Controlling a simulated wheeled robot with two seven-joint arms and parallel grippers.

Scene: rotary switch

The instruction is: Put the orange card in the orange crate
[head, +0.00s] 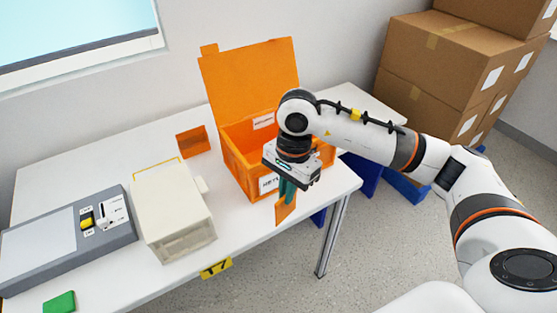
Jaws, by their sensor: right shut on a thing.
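The orange crate (238,170) stands on the white table with its lid (248,78) raised at the back. My right gripper (287,192) points down just in front of the crate, near the table's front edge. It is shut on a thin orange card (284,209), which hangs upright below the fingers, outside the crate in the picture. My arm and gripper hide part of the crate's opening and its front label. My left gripper is not in view.
A small orange panel (192,141) stands left of the crate. A cream box (172,212), a grey switch console (68,240) and a green block (59,303) are at the left. Cardboard boxes (443,70) are stacked at the back right.

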